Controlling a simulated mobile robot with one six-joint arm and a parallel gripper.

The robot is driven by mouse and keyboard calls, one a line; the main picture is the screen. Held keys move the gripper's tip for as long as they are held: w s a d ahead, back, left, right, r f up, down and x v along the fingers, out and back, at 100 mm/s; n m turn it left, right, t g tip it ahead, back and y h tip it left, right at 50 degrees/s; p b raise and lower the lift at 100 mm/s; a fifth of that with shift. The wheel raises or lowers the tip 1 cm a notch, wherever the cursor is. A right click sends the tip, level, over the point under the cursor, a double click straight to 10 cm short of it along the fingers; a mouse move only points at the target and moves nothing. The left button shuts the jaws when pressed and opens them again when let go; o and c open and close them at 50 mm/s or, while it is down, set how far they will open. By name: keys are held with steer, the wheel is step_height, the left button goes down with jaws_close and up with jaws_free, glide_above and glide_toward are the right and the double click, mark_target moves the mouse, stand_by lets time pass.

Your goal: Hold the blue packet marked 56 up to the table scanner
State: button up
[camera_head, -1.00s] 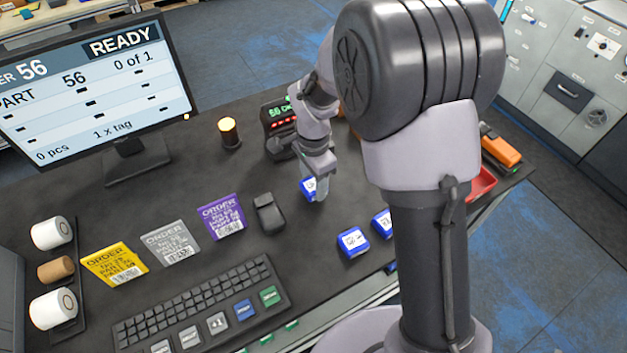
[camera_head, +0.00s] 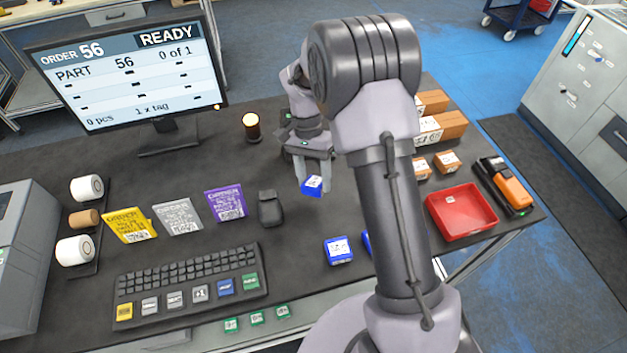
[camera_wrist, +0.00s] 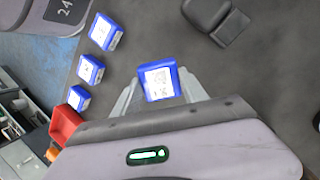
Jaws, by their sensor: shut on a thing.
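My gripper (camera_head: 313,178) is shut on a blue packet (camera_head: 313,187) with a white label, above the dark table. In the wrist view the packet (camera_wrist: 158,80) sits between the two fingers (camera_wrist: 158,92), label facing the camera; its number is too small to read. The table scanner (camera_head: 286,122) is almost wholly hidden behind my wrist; only a dark sliver shows. Other blue packets lie on the table: one (camera_head: 339,250) in front of my arm, another (camera_head: 367,243) partly behind it. Several show at left in the wrist view (camera_wrist: 105,32).
The monitor (camera_head: 128,70) reads ORDER 56, READY, 0 of 1. A red tray (camera_head: 462,212) and brown boxes (camera_head: 432,128) are at right.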

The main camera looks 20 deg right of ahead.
mark_target(311, 175)
steer(key=shift+w+f+b, duration=0.5)
steer(key=shift+w+f, duration=0.95)
steer(key=s+r+p, duration=0.4)
steer(key=s+r, duration=0.6)
steer(key=s, duration=0.3)
